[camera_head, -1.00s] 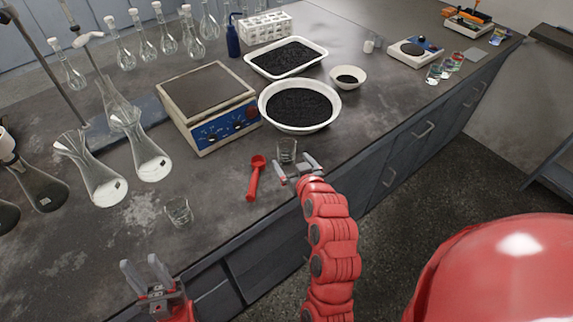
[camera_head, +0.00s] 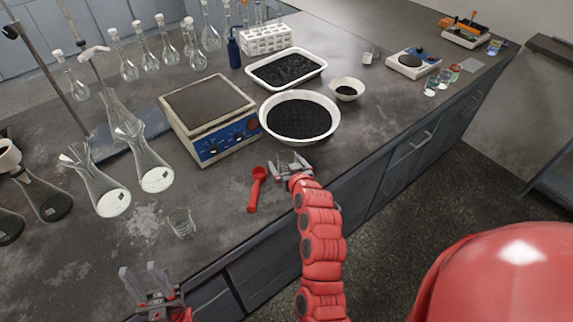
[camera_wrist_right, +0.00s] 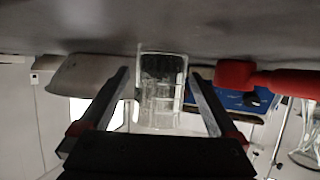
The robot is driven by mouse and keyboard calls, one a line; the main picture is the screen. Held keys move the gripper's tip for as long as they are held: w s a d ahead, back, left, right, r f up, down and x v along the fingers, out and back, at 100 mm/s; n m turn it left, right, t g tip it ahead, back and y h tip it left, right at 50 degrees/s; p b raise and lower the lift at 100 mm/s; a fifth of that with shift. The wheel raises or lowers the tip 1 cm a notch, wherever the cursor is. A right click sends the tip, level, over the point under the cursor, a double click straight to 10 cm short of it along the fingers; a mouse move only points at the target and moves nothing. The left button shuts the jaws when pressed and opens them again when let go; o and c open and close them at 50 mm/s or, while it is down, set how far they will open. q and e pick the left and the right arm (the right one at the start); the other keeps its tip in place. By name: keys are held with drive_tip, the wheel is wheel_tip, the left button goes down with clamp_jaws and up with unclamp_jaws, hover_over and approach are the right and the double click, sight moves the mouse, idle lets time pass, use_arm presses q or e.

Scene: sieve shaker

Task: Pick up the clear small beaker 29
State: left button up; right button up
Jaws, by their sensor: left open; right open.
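A clear small beaker (camera_wrist_right: 162,92) stands upright on the bench in the right wrist view, between the two open fingers of my right gripper (camera_wrist_right: 160,74), with a gap on both sides. In the head view my right gripper (camera_head: 291,166) covers most of that beaker, by the front edge of the bench. Another clear small beaker (camera_head: 181,223) stands further left on the bench. No number is readable on either. My left gripper (camera_head: 148,276) is open and empty at the lower left, in front of the bench.
A red scoop (camera_head: 257,188) lies just left of my right gripper. Glass flasks (camera_head: 155,175) stand at the left. Bare bench (camera_head: 226,215) lies between the second beaker and the scoop.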

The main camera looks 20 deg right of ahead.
clamp_jaws()
idle(0.3)
drive_tip(key=shift+r, duration=0.1)
